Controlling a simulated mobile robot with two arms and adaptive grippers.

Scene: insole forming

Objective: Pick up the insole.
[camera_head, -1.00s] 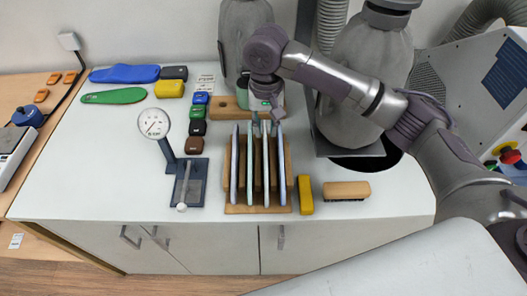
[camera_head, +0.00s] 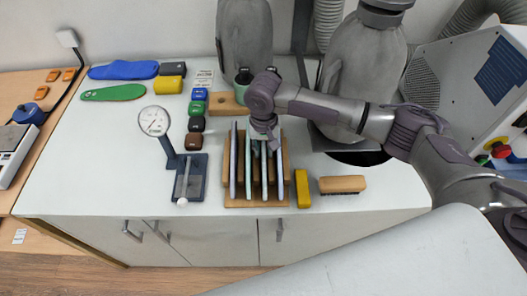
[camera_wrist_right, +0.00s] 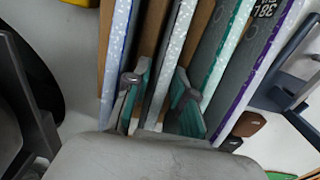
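Several thin upright insole sheets stand in the slots of a wooden rack (camera_head: 243,203) on the white table. My right gripper (camera_head: 264,146) is over the rack's far half, pointing down. In the right wrist view its two teal-padded fingers (camera_wrist_right: 158,90) are apart, one on each side of a grey sheet with a speckled edge (camera_wrist_right: 176,40). This appears to be the third sheet from the left in the head view (camera_head: 264,182). Whether either pad touches it cannot be told. A blue insole (camera_head: 123,72) and a green insole (camera_head: 113,93) lie flat at the back left. My left gripper is not visible.
A dial gauge (camera_head: 154,121) on a dark stand is left of the rack. A yellow block (camera_head: 303,188) and a wooden brush (camera_head: 342,184) lie to its right. Small coloured blocks and a wooden holder (camera_head: 226,103) stand behind. The table's left front is clear.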

